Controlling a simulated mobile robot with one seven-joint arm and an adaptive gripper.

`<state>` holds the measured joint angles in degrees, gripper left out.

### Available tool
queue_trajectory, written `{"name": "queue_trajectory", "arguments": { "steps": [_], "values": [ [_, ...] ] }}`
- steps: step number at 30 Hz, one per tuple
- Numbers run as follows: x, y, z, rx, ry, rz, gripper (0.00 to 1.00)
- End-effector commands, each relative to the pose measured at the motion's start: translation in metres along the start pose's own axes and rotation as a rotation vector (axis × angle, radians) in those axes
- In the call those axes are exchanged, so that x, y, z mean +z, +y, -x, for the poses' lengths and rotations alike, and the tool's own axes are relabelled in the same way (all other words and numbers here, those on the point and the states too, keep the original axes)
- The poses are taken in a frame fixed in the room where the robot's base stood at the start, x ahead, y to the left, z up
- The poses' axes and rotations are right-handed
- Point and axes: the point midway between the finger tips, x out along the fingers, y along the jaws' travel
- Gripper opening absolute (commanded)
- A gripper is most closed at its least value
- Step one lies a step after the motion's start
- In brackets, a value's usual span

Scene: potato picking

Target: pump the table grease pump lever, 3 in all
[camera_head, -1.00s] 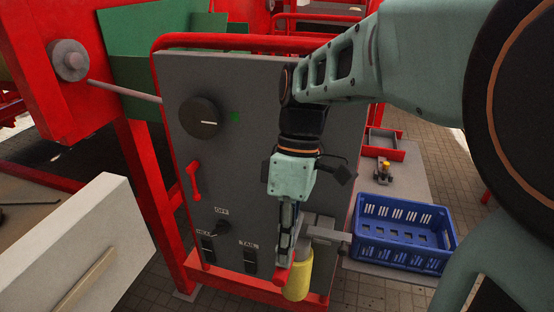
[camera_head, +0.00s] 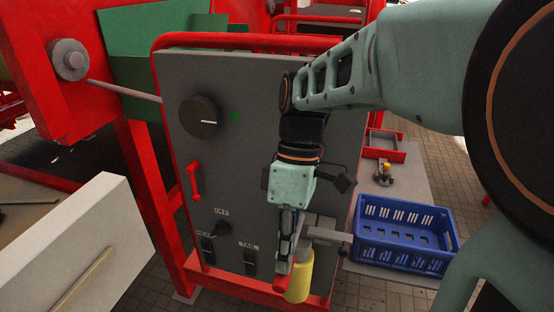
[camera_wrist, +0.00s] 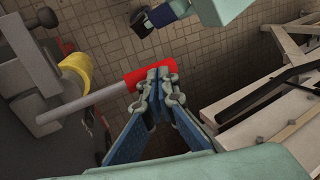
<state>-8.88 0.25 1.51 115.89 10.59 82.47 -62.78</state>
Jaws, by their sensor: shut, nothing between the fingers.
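The grease pump has a yellow cylinder (camera_head: 299,278) low at the right of the grey panel. Its lever has a red grip (camera_head: 281,284). In the wrist view a grey rod (camera_wrist: 92,104) runs from beside the yellow part (camera_wrist: 80,68) to the red grip (camera_wrist: 135,80). My gripper (camera_head: 283,268) points down, its fingertips at the red grip. In the wrist view my gripper (camera_wrist: 163,78) is shut with its tips over the grip, covering part of it. It is not closed around the grip; whether the tips touch it I cannot tell.
A blue crate (camera_head: 400,262) stands to the right. A white box (camera_head: 80,245) is at the left.

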Motion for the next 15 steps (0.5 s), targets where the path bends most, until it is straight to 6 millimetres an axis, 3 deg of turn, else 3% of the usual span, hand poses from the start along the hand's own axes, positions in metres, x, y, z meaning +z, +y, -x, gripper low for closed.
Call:
{"name": "queue_trajectory", "arguments": {
  "steps": [15],
  "values": [
    [0.0, -0.005, 0.049, 0.0, 0.0, 0.0, 0.0]
  ]
}}
